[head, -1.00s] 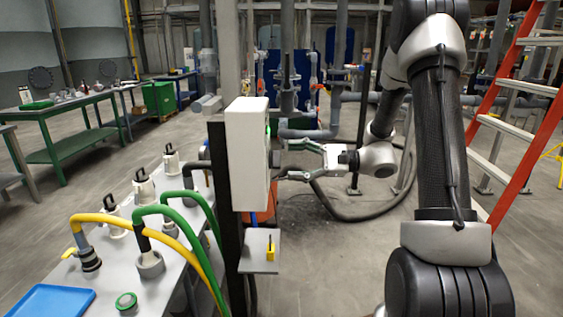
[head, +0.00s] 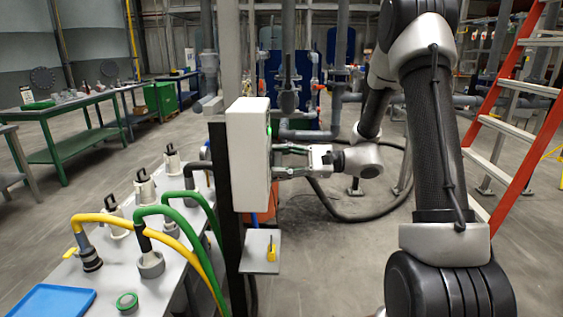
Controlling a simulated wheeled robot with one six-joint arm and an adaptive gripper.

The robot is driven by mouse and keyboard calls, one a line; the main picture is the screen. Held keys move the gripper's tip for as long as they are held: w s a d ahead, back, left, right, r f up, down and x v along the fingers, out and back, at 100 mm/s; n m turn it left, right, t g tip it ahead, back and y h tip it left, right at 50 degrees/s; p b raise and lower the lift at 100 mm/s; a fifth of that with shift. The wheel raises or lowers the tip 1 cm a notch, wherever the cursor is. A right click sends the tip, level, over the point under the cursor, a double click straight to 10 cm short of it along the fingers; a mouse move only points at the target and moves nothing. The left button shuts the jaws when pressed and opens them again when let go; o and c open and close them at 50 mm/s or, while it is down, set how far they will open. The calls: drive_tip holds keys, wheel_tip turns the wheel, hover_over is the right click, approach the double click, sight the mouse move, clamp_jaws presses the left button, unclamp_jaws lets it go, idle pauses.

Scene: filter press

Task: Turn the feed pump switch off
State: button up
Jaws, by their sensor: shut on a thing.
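A white control box (head: 247,153) stands on a dark post, seen nearly edge-on in the head view. Its front faces right, and a small green part (head: 268,131) shows on it. My gripper (head: 277,162) reaches in from the right, close against this front face. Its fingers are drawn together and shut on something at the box. The feed pump switch itself is hidden by the fingers and the steep angle, so its position cannot be read.
A small grey shelf (head: 259,262) with a yellow item sits below the box. At left is a bench with hoses and a blue tray (head: 50,300). A red ladder (head: 510,110) stands at right. A dark hose lies on the floor behind my gripper.

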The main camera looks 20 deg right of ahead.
drive_tip(key=shift+n, duration=0.3)
drive_tip(key=n, duration=0.3)
drive_tip(key=shift+n, duration=0.3)
drive_tip(key=n, duration=0.4)
drive_tip(key=shift+r+n, duration=0.15)
drive_tip(key=shift+n, duration=0.15)
drive_tip(key=n, duration=0.4)
drive_tip(key=shift+r+n, duration=0.1)
drive_tip(key=shift+n, duration=2.4)
drive_tip(key=o, duration=1)
drive_tip(key=shift+r, duration=0.1)
